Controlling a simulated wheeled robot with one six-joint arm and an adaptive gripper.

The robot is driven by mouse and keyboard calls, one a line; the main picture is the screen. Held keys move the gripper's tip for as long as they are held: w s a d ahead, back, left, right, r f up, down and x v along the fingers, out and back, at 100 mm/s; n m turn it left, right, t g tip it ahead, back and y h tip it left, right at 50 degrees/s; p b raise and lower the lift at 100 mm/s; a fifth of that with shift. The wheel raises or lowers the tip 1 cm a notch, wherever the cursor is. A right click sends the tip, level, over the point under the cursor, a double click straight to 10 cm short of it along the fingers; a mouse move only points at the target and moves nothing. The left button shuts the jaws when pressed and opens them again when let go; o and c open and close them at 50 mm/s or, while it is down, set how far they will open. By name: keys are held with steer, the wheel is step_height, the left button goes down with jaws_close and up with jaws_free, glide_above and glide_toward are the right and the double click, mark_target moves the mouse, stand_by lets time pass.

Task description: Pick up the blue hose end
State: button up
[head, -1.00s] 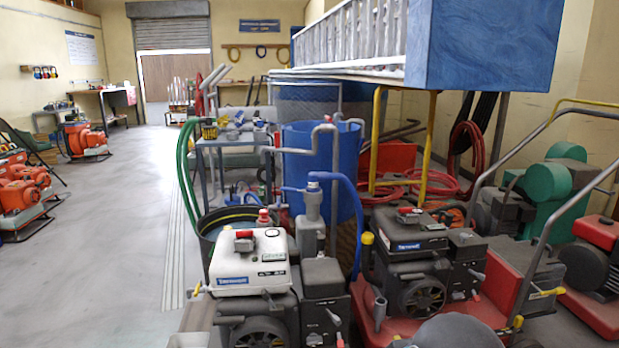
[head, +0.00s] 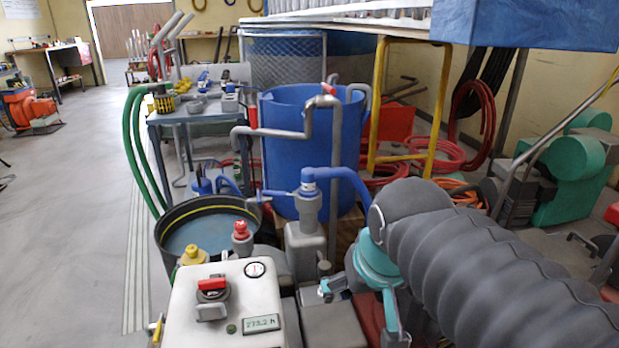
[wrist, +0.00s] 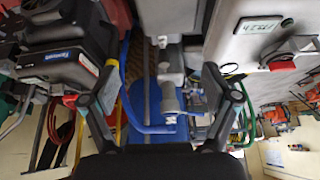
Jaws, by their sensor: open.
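In the wrist view the blue hose (wrist: 128,118) bends beside the grey fitting (wrist: 170,98), between my spread fingers. I cannot tell whether it has another, free end. My gripper (head: 362,316) is low in front of the pump in the head view. In the wrist view my gripper (wrist: 160,68) is open, with nothing held between the fingers.
A white engine cover (head: 225,310) stands close left of my gripper, and a dark tub of water (head: 205,217) behind it. A big blue barrel (head: 292,150) with a grey pipe stands behind the pump. A yellow-legged stand (head: 376,110) is at right. Open floor (head: 65,240) lies left.

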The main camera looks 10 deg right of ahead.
steer(key=w+r+m+g+p, duration=0.1)
steer(key=w+r+m, duration=0.1)
steer(key=w+r, duration=0.65)
steer(key=w+r+m+g+p, duration=0.15)
steer(key=w+r, duration=0.45)
steer(key=w, duration=0.6)
steer(key=m+g+p, duration=0.1)
steer(key=m+g, duration=0.2)
steer(key=m, duration=0.2)
glide_above(310, 183)
steer(key=w, duration=0.2)
step_height(310, 183, down, 2)
steer(key=shift+w+d+f, duration=0.1)
steer(key=shift+d+f, duration=0.1)
steer(key=shift+f, duration=0.2)
steer(key=shift+f+b, duration=0.8)
steer(key=shift+f, duration=5.9)
steer(key=c, duration=1.5)
